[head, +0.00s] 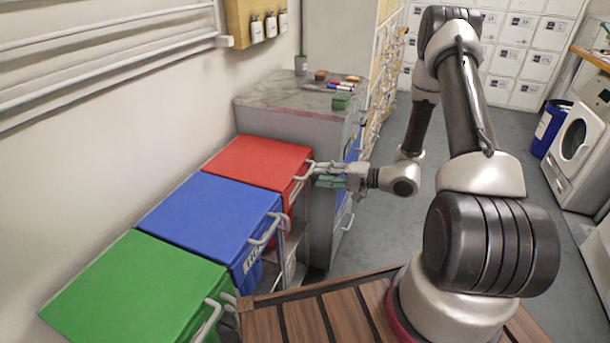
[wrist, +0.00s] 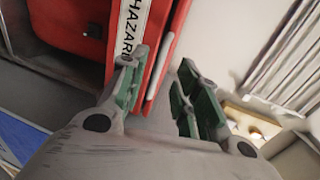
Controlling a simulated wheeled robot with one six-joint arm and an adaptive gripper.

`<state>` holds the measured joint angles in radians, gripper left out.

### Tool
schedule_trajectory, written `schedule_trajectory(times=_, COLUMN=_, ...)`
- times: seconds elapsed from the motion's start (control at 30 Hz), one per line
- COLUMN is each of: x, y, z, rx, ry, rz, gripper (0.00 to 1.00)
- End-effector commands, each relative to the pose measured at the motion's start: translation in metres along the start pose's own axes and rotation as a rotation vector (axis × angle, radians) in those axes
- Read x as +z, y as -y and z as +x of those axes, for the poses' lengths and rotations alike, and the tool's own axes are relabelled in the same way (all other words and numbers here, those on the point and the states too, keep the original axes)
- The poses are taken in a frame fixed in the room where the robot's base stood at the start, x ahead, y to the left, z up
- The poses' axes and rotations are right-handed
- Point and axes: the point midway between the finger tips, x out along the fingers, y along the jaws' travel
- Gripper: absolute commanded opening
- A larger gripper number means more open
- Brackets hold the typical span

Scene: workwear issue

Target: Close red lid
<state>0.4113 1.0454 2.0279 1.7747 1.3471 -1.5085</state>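The red lid (head: 258,160) lies flat on the farthest of three bins by the wall, about level with its neighbours. It has a pale handle (head: 303,172) at its right edge. My gripper (head: 316,174) is just to the right of that handle, its fingers pointing toward the bin. In the wrist view the green-padded fingers (wrist: 163,62) are apart, with a thin grey bar (wrist: 160,68) showing between them, near the left finger. I cannot tell whether they touch it. The red bin's front (wrist: 75,28) and a HAZARD label (wrist: 132,25) show beyond.
A blue lid (head: 210,217) and a green lid (head: 135,290) lie flat on the nearer bins. A grey cabinet (head: 285,95) with small items on top stands behind the red bin. A slatted wooden surface (head: 305,322) is at the front. Floor (head: 385,235) is open to the right.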

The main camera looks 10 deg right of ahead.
Motion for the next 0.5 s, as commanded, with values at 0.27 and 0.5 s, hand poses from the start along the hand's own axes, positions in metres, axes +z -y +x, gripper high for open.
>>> schedule_trajectory(times=0.27, x=0.001, y=0.0, z=0.046, rx=0.0, ry=0.004, rz=0.0, gripper=0.32)
schedule_trajectory(times=0.5, x=0.001, y=0.0, z=0.061, rx=0.0, ry=0.001, rz=0.002, gripper=0.32)
